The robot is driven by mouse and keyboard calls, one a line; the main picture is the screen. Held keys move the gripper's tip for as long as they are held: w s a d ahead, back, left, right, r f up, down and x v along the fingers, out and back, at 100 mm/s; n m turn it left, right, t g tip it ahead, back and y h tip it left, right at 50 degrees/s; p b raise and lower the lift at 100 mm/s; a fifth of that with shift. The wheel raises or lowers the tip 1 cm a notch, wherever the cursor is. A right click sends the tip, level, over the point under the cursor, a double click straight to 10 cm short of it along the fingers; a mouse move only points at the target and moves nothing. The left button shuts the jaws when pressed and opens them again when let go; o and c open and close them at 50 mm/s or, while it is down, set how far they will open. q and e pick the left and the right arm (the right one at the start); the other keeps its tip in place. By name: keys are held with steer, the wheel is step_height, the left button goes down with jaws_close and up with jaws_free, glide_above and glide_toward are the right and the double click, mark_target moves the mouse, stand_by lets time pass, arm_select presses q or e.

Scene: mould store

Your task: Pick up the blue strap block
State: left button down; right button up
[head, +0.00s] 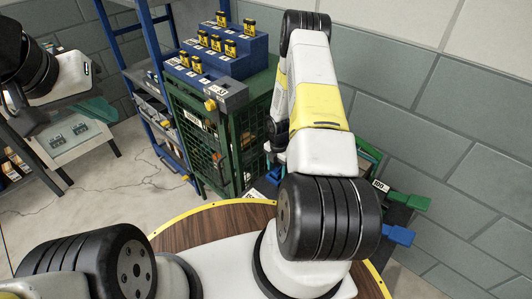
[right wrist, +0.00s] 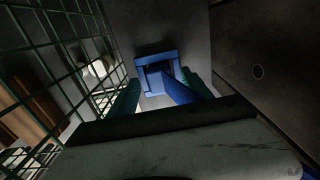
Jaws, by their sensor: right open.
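In the right wrist view, the blue strap block (right wrist: 146,56) shows as a blue squarish frame with a blue bar running from it towards the camera. My right gripper (right wrist: 161,80) is open, with its green fingers on the left and right of the blue bar. The block's frame lies beyond the fingertips. I cannot tell whether either finger touches it. In the head view the right gripper is hidden behind my right arm, and I cannot make out the block for certain.
Green mesh (right wrist: 62,50) stands close on the left in the right wrist view, with a dark wall on the right. In the head view, a green mesh cabinet (head: 208,151) carries blue steps with yellow-labelled pieces. Green (head: 410,201) and blue (head: 398,235) handles stick out near the wall.

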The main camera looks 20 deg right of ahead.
jaws_close()
steer(key=shift+r, duration=0.1)
